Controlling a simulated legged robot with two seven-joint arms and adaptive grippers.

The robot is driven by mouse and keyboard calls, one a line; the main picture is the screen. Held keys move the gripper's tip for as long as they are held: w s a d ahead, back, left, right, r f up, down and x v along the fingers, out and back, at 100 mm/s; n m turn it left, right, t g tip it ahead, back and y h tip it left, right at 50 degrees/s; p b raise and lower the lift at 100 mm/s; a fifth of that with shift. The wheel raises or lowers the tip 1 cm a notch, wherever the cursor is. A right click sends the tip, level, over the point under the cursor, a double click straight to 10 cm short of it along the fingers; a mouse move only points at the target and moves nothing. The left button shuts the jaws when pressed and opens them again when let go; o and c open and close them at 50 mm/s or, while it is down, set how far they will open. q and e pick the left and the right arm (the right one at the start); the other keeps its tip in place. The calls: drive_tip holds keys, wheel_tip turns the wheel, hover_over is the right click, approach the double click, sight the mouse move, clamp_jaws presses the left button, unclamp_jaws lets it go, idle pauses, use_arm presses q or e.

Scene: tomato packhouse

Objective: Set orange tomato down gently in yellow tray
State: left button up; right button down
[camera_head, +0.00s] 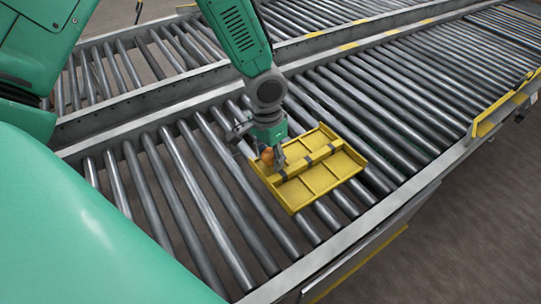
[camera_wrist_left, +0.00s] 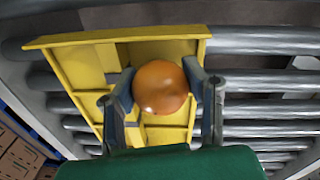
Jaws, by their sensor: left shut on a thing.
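The orange tomato (camera_wrist_left: 160,88) is round and glossy, held between the two fingers of my left gripper (camera_wrist_left: 164,95). In the head view the tomato (camera_head: 267,156) shows small beside the fingers of my left gripper (camera_head: 272,158), at the left part of the yellow tray. The yellow tray (camera_head: 328,178) lies on the rollers and has low walls, a raised middle bar and dark bands. In the left wrist view the tray (camera_wrist_left: 80,68) is behind the tomato. I cannot tell whether the tomato touches the tray. My right gripper is not in view.
The roller conveyor (camera_head: 190,190) runs under the tray, with bare rollers on both sides. A metal side rail (camera_head: 340,247) borders it in front. A second roller line (camera_head: 130,65) lies behind a grey divider. Stacked brown boxes (camera_wrist_left: 18,150) show at lower left in the wrist view.

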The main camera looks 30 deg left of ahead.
use_arm(q)
drive_tip(key=shift+f, duration=0.2)
idle(0.3)
drive_tip(key=o, duration=0.9)
drive_tip(key=c, duration=0.3)
wheel_tip(320, 180, up, 7)
drive_tip(key=p, duration=0.7)
drive_tip(key=shift+p, duration=0.35)
